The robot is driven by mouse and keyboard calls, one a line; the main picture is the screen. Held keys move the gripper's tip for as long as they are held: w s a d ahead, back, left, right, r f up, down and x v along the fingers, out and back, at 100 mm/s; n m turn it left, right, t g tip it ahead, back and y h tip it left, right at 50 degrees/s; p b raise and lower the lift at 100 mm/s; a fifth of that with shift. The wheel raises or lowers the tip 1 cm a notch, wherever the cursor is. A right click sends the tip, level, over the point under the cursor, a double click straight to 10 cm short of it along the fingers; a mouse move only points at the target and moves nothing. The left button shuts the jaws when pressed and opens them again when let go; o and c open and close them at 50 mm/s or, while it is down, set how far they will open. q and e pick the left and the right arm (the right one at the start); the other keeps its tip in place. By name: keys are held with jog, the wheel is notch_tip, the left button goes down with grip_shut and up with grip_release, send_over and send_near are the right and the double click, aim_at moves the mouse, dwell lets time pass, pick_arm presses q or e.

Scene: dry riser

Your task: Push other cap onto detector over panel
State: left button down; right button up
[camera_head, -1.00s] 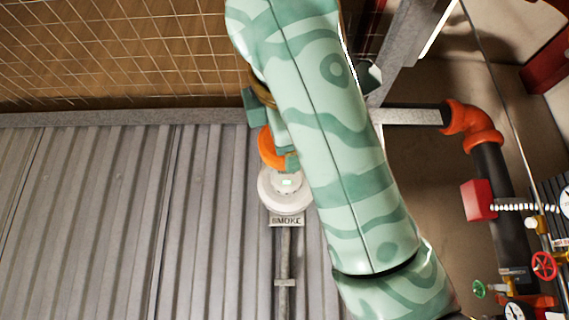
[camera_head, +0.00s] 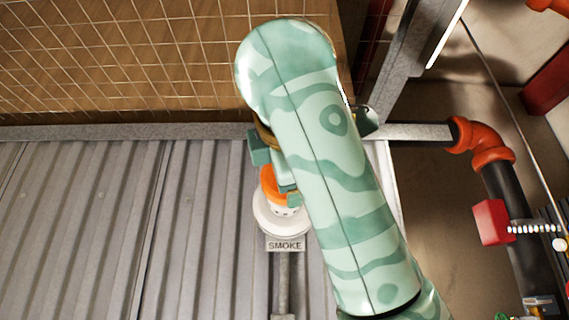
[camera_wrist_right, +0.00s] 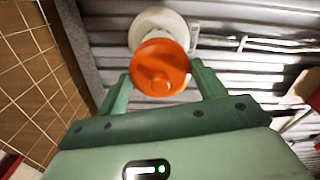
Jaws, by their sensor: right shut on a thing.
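The white round smoke detector (camera_head: 264,222) sits on the corrugated surface, above a "SMOKE" label (camera_head: 285,244). An orange cap (camera_head: 270,186) is at the detector's face and hides part of its raised centre. My right gripper (camera_head: 281,186) is shut on this cap, partly hidden behind my own forearm in the head view. In the right wrist view the cap (camera_wrist_right: 160,68) sits between the two green fingers, in front of the white detector (camera_wrist_right: 157,20). Whether the cap is fully seated cannot be told. My left gripper is out of view.
A grey conduit (camera_head: 283,280) runs from the detector's label. Tiles in a grid (camera_head: 130,60) lie beyond a grey beam (camera_head: 100,133). At right are a black pipe with orange couplings (camera_head: 485,145) and a red box (camera_head: 490,222).

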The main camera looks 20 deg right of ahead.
jog(key=shift+w+d+r, duration=0.15)
jog(key=shift+w+r, duration=0.05)
jog(key=shift+w, duration=0.25)
jog(key=shift+p+x, duration=0.75)
jog(key=shift+x, duration=0.35)
jog(key=shift+w+d+f, duration=0.1)
jog(key=shift+w+d, duration=0.05)
jog(key=shift+w, duration=0.35)
jog(key=shift+b, duration=0.5)
jog(key=shift+p+x, duration=0.9)
jog(key=shift+x, duration=0.9)
jog(key=o, duration=1)
